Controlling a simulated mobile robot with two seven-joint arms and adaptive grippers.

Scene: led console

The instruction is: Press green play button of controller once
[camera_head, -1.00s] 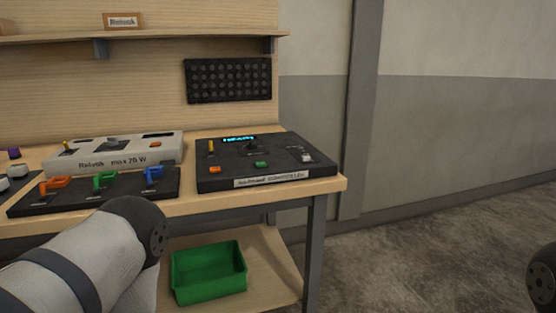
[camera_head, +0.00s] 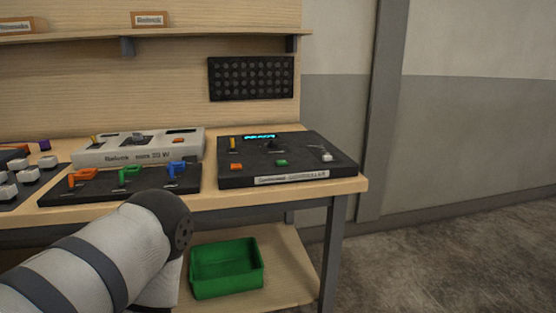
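The black controller box (camera_head: 300,166) sits at the right end of the wooden workbench. It has a lit cyan display (camera_head: 259,137) at its back edge. Its green button (camera_head: 282,162) is in the front middle, with an orange button (camera_head: 236,167) to its left. A yellow lever, a dark knob and a white switch are also on its top. My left arm comes in from the lower left, below and in front of the bench edge; its gripper is not visible. My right gripper is out of view. Nothing touches the controller.
Left of the controller are a white-grey box (camera_head: 90,158) and a black panel (camera_head: 105,190) with orange, green and blue levers. A green bin (camera_head: 226,284) sits on the lower shelf. A dark perforated panel (camera_head: 251,78) hangs behind. The floor right of the bench is clear.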

